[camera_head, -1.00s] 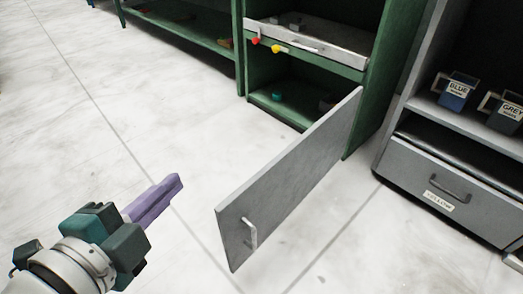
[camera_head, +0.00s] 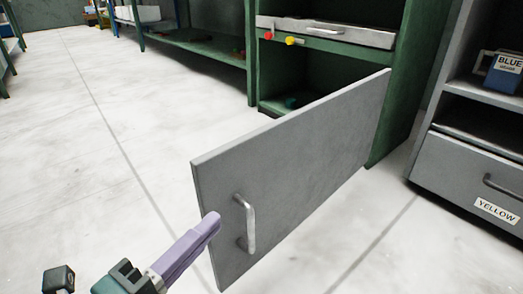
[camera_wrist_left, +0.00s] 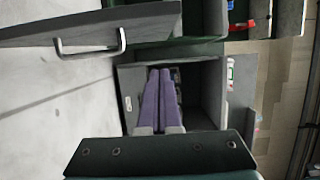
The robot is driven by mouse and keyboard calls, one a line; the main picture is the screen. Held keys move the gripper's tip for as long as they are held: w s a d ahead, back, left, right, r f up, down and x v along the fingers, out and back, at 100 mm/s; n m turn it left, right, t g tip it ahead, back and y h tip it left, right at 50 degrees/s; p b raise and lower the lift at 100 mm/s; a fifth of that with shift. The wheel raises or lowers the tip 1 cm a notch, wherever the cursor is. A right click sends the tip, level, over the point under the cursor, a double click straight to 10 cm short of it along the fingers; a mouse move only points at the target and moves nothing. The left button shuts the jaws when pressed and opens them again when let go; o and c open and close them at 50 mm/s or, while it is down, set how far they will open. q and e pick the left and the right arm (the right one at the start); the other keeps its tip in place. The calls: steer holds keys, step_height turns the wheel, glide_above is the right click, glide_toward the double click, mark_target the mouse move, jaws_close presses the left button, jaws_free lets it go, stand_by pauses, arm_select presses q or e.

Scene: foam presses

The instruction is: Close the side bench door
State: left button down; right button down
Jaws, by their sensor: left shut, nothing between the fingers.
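The grey side bench door (camera_head: 300,150) stands wide open, swung out from the green bench (camera_head: 400,90). Its bar handle (camera_head: 246,224) is near the free edge, on the face toward me. My left gripper (camera_head: 214,222) has purple fingers that are shut and empty. In the head view its tips overlap the door beside the handle; whether they touch it I cannot tell. In the left wrist view the door (camera_wrist_left: 90,24) and handle (camera_wrist_left: 92,48) lie at upper left, apart from the shut fingers (camera_wrist_left: 158,75). My right gripper is not in view.
A grey cabinet with a YELLOW drawer (camera_head: 470,182) stands at right, with a blue container (camera_head: 506,72) on its shelf. A grey drawer (camera_head: 325,32) and red and yellow knobs (camera_head: 291,40) sit above the door opening. The floor at left is clear.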

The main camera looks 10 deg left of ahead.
mark_target(221, 183)
arm_select(q)
steer(key=w+b, duration=0.5)
steer(key=w, duration=0.4)
steer(key=shift+w+f, duration=0.1)
steer(key=shift+w+a, duration=0.15)
steer(key=shift+a, duration=0.35)
steer(key=shift+d, duration=0.1)
